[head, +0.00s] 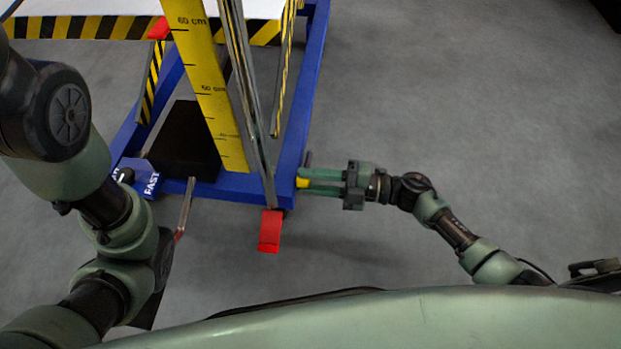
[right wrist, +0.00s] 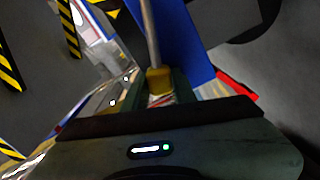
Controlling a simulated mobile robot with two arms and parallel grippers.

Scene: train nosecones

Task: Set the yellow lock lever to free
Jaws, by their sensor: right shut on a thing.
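The yellow lock lever (head: 302,183) shows as a small yellow piece at the lower right corner of the blue lift frame. My right gripper (head: 303,179) reaches it from the right, with its green fingers level. In the right wrist view, the lever's yellow end (right wrist: 160,79) sits between the two fingers, with a grey rod running up from it. The right gripper is shut on this yellow end. The fingers hide part of the lever, and no free or locked marking can be read.
The blue frame (head: 305,100) carries a table with black and yellow edges (head: 100,27). A yellow height scale (head: 205,85) stands upright. A red pedal (head: 270,231) juts out left of my right gripper. A blue FAST plate (head: 143,184) is farther left. Grey floor is clear at right.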

